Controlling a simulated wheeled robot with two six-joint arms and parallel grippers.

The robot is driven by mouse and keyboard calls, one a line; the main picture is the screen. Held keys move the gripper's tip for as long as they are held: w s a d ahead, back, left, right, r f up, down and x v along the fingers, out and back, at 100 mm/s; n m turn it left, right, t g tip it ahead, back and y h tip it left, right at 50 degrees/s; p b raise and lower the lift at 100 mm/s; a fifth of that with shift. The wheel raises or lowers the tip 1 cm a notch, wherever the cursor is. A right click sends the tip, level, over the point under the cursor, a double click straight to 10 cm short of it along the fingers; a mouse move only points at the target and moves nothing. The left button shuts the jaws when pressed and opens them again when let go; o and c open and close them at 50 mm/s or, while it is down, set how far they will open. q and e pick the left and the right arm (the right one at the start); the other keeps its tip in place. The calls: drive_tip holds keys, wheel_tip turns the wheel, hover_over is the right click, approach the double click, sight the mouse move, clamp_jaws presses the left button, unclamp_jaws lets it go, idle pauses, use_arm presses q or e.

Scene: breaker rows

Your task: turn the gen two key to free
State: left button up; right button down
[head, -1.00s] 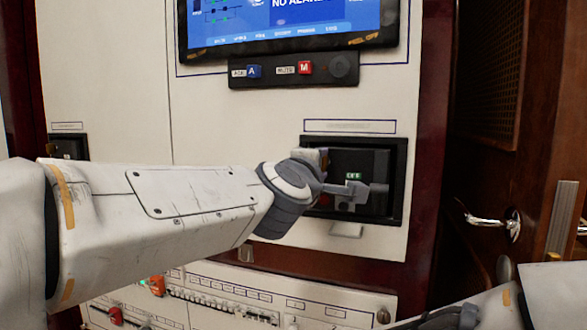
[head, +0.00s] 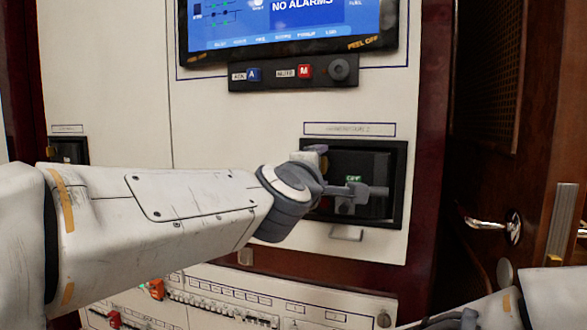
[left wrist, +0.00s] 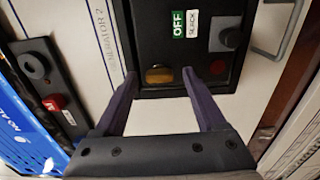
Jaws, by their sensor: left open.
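The generator 2 panel (head: 378,215) is a black recessed box on the cream wall, under a printed label. My left gripper (head: 372,192) is in front of it, with its fingers pointing at the panel. In the left wrist view the open fingers (left wrist: 174,74) have a gap between them and hold nothing. A dark grey knob (left wrist: 231,39), which may be the key, sits beyond the right fingertip. Next to it are a green OFF label (left wrist: 179,24) and a white label (left wrist: 193,25). An amber round part (left wrist: 159,75) lies between the fingertips. The key's exact setting is unclear.
Above the panel are a screen (head: 300,22) and a button strip (head: 293,71) with a blue A button and a red M button. A metal handle (head: 347,234) sticks out below the panel. A breaker row (head: 225,306) runs along the bottom. A wooden door (head: 500,150) stands at right.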

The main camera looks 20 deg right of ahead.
use_arm(q)
drive_tip(key=v, duration=1)
drive_tip(key=shift+s+a+p, duration=0.2)
drive_tip(key=shift+p, duration=0.25)
